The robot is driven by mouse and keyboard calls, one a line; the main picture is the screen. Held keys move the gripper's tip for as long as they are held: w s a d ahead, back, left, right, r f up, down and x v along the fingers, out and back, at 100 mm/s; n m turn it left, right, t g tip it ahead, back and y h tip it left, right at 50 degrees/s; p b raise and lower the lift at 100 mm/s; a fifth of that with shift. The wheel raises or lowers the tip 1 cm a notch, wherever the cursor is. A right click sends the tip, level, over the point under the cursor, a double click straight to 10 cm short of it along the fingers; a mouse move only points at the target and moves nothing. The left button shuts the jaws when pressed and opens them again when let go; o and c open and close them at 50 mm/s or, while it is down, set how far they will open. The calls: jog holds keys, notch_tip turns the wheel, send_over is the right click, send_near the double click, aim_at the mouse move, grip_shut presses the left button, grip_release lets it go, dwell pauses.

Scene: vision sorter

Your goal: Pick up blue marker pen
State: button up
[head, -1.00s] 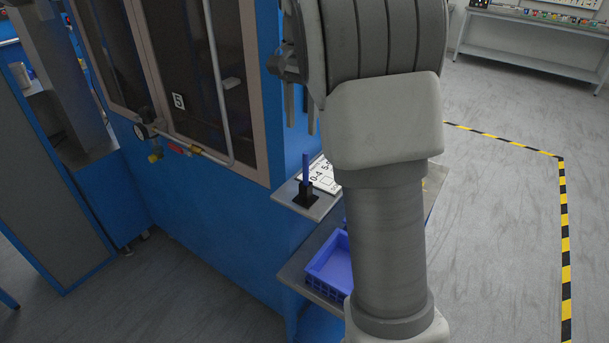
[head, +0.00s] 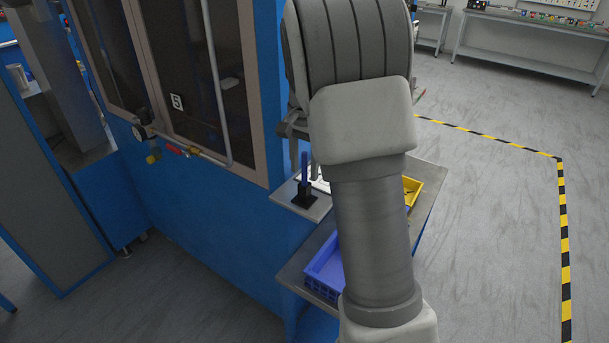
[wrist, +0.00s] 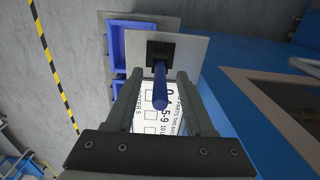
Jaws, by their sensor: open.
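The blue marker pen (head: 304,168) stands upright in a black holder (head: 305,195) on a small grey shelf (head: 289,191) at the side of the blue machine. In the wrist view the pen (wrist: 160,88) points toward the camera from its black holder (wrist: 160,48) and appears between the fingers. My gripper (wrist: 160,78) is open, with a finger on each side of the pen and no visible contact. In the head view my gripper (head: 295,150) is partly hidden by my arm, just above and beside the pen.
A printed white sheet (wrist: 165,118) lies by the holder. A blue bin (head: 325,268) and a yellow bin (head: 412,190) sit on a lower table (head: 427,205). The blue machine wall (head: 215,215) is close on the left. Open floor lies to the right.

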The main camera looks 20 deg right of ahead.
aim_at(304, 153)
grip_shut()
jog(key=shift+r, duration=0.1)
dwell(0.5)
jog(key=shift+r+p, duration=0.75)
jog(key=shift+r, duration=0.05)
notch_tip(304, 153, up, 3)
jog(key=shift+f+p, duration=0.1)
jog(key=shift+p, duration=1.15)
jog(key=w+d+r+p, duration=0.3)
jog(key=d+r+p, duration=0.3)
jog(key=d+p, duration=0.3)
jog(key=shift+w+d+r, duration=0.25)
jog(key=shift+d, duration=0.85)
